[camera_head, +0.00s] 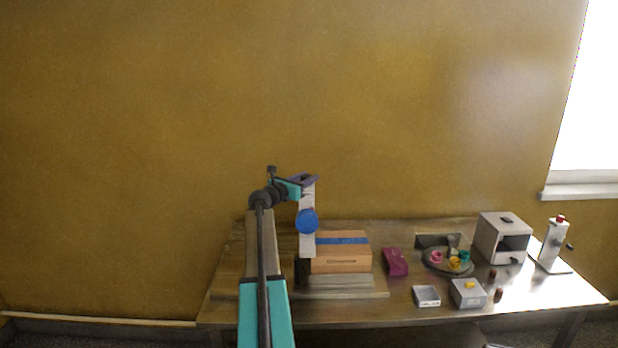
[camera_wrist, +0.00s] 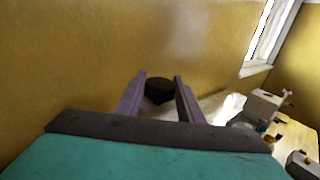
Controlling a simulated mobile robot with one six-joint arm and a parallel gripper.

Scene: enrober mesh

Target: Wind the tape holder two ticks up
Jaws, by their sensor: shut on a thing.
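The tape holder shows in the head view as an upright pale grey post (camera_head: 307,244) with a round blue tape disc (camera_head: 307,221) on its front. My gripper (camera_head: 309,180) is at the top of the post. In the wrist view, my gripper (camera_wrist: 159,80) has its two purple fingers on either side of a dark round knob (camera_wrist: 158,91) and is shut on it. The post top is partly hidden by the fingers in the head view. I cannot make out any tick marks.
A metal table (camera_head: 400,312) carries a magenta block (camera_head: 395,262), a round tray with coloured pieces (camera_head: 432,268), small open boxes, a grey oven-like box (camera_head: 487,241) and a grey stand with a red top (camera_head: 552,246) on the right. A plain wall is behind.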

